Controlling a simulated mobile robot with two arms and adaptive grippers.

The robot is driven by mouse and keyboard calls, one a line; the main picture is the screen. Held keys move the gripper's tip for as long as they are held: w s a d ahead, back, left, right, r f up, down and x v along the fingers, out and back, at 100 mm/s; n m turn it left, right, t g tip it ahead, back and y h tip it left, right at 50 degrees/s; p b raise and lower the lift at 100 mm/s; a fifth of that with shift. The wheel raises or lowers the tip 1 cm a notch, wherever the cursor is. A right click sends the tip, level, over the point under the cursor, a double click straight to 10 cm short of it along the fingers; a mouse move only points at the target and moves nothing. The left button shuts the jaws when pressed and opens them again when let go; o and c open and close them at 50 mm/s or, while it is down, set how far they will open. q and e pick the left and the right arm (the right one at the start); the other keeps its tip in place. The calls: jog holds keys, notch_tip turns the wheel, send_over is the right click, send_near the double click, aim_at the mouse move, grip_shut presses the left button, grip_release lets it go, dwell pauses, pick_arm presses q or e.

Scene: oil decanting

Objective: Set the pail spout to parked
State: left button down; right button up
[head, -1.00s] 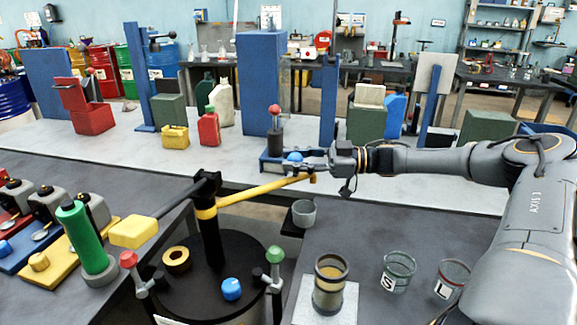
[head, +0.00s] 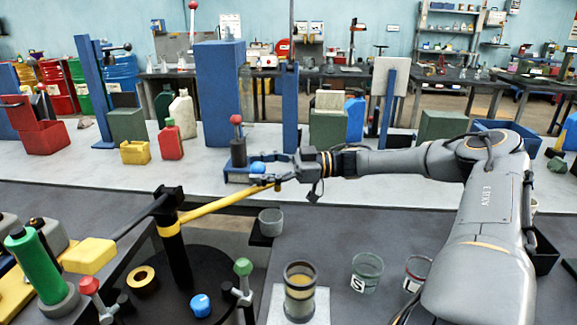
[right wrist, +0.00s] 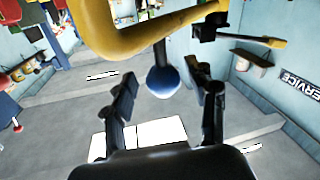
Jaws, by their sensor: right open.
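The yellow spout pipe (head: 225,203) runs out to the right from a black post (head: 174,240) above a round black lid (head: 215,262). A yellow block (head: 89,256) sits on the black lever at the post's other side. The pipe's outer end is beside my right gripper (head: 262,168), which is open. A blue ball (head: 257,167) shows at the fingers. In the right wrist view, the ball (right wrist: 163,81) appears between the spread fingertips (right wrist: 163,92), with the yellow pipe (right wrist: 140,35) crossing above. I cannot tell whether anything touches. My left gripper is out of view.
A small grey cup (head: 270,222) is below the pipe end. A jar of amber liquid (head: 299,285) and glass beakers (head: 367,272) stand at the front right. A red-knobbed lever (head: 237,140) and a tall blue block (head: 219,95) stand behind the gripper.

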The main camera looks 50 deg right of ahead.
jog(key=v, duration=1.1)
jog(key=shift+d, duration=0.25)
jog(key=shift+s+a, duration=0.1)
